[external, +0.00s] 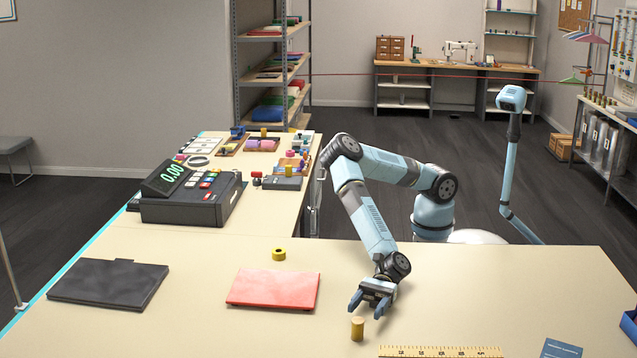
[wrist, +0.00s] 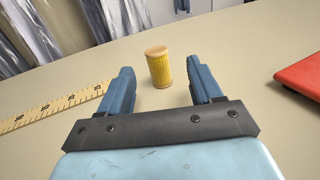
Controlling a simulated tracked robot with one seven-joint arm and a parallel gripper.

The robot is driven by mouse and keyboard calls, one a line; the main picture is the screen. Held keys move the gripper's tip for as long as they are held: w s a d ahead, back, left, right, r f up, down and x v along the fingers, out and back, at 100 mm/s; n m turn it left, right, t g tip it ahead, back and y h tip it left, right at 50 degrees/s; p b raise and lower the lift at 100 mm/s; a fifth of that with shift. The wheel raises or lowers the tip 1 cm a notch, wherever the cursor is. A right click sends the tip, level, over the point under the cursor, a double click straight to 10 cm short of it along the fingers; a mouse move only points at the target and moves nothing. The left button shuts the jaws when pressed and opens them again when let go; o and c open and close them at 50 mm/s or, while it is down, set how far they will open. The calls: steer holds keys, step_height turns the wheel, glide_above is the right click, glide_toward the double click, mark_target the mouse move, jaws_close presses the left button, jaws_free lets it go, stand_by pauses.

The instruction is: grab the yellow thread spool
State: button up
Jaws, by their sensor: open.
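The yellow thread spool (external: 357,328) stands upright on the near table, close to the front edge of the external view. In the wrist view the spool (wrist: 160,67) has wooden ends and yellow thread, and it shows beyond and between my two fingertips. My gripper (external: 371,303) is open and empty, just behind the spool in the external view. In the wrist view its blue fingers (wrist: 160,78) are spread wider than the spool. The fingers do not appear to touch it.
A yellow measuring tape (external: 440,352) lies right of the spool. A red folder-like slab (external: 274,288) and a black one (external: 109,284) lie to the left. A yellow ring-shaped roll (external: 279,254) sits behind the red slab. A dark blue booklet (external: 562,348) lies at the right.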

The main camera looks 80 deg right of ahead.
mark_target(360, 318)
steer(key=shift+x, duration=2.65)
steer(key=shift+s, duration=0.15)
steer(key=c, duration=1.1)
steer(key=shift+r, duration=0.1)
